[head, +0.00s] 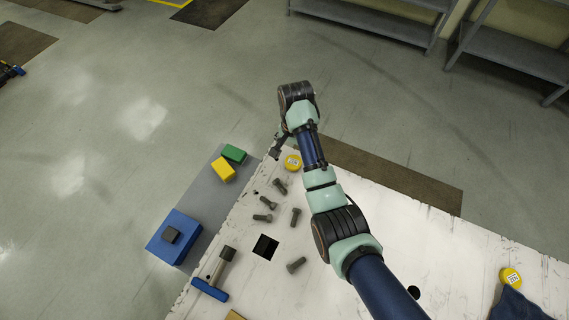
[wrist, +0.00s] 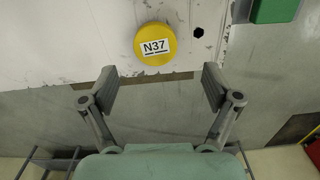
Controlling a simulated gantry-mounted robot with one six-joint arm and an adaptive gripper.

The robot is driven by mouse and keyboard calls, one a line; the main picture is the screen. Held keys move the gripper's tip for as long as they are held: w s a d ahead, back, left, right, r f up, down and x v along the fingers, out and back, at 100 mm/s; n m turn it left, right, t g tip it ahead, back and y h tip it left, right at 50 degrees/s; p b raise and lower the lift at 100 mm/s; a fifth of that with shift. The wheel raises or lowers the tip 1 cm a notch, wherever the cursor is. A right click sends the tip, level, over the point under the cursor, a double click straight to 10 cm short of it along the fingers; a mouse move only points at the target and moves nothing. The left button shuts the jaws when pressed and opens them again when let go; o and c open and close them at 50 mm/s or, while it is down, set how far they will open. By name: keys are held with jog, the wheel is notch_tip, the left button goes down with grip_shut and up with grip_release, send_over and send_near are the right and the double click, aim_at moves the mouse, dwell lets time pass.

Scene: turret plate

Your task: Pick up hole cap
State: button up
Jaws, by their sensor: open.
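A round yellow cap with a white label lies on the white plate (head: 340,272) near its far corner; this hole cap (head: 293,163) is close beside my gripper (head: 277,146). In the wrist view the hole cap (wrist: 155,52) reads "N37" and lies beyond the fingertips, nearly centred between them. My gripper (wrist: 158,82) is open, with its two fingers wide apart and nothing between them. A second yellow cap (head: 511,276) lies at the plate's right side.
A dark blue cloth (head: 518,306) lies at right.

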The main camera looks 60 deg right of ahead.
jog(key=f, duration=0.6)
jog(key=shift+s+a+f, duration=0.2)
jog(key=shift+s+f, duration=0.1)
jog(key=shift+s, duration=0.05)
jog(key=c, duration=1.2)
jog(key=shift+r, duration=0.15)
notch_tip(320, 180, up, 9)
jog(key=shift+d+r+p, duration=0.1)
jog(key=shift+r+p, duration=0.05)
jog(key=shift+p, duration=0.35)
notch_tip(320, 180, up, 10)
jog(key=r+p, duration=0.1)
jog(key=p, duration=1)
send_over(294, 162)
jog(key=shift+w+f, duration=0.15)
jog(key=shift+f, duration=0.1)
